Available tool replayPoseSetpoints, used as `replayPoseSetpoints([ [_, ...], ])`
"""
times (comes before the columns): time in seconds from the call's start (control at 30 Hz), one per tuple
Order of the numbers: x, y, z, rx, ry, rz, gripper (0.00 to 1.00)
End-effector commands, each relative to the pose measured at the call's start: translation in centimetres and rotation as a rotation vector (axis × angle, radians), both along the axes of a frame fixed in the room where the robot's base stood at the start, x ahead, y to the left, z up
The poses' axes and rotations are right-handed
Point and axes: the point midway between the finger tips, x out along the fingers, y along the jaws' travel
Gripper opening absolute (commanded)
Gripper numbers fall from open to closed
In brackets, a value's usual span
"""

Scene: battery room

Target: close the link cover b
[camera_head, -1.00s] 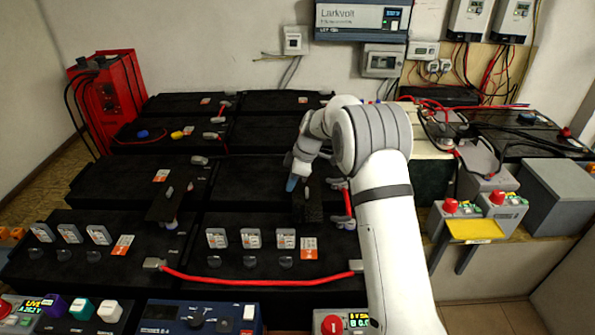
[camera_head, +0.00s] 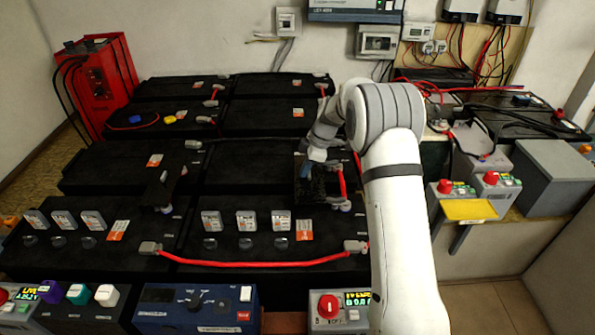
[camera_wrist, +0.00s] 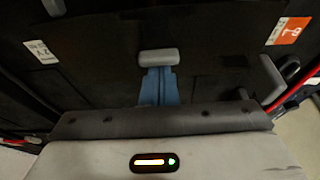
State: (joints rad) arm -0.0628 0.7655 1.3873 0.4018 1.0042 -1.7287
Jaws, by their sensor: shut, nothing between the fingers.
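Two dark, hinged-looking covers stand raised on the batteries. One (camera_head: 160,190) is at the middle left, and the other (camera_head: 311,188) is at the middle, right at my gripper. I cannot read a letter on either, so I cannot tell which is b. My gripper (camera_head: 306,170) is shut and empty, at the upper part of the middle cover; I cannot tell if it touches. In the wrist view the blue fingers (camera_wrist: 159,88) are together, and a grey block (camera_wrist: 159,57) shows at their tips. What the block belongs to is unclear.
A red cable (camera_head: 255,263) runs along the front batteries between grey lugs. A short red cable (camera_head: 342,182) lies right of the middle cover. Several grey-white upright pieces (camera_head: 246,221) stand in front. A blue instrument (camera_head: 197,308) is at the front edge.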

Motion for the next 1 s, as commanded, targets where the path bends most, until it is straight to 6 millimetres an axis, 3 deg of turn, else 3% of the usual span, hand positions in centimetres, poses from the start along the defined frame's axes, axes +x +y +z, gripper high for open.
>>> replayPoseSetpoints([
  [0.03, 0.1, -1.7, -0.5, 0.0, -0.001, -0.006, 0.0],
  [0.2, 0.0, -6.1, -0.4, 0.0, 0.0, -0.005, 0.0],
  [0.4, 0.0, -8.8, -0.2, -0.001, 0.0, -0.001, 0.0],
  [0.8, 0.0, -9.2, -0.1, -0.006, 0.0, -0.002, 0.0],
  [1.0, 0.0, -7.3, -0.2, -0.005, -0.001, -0.001, 0.0],
])
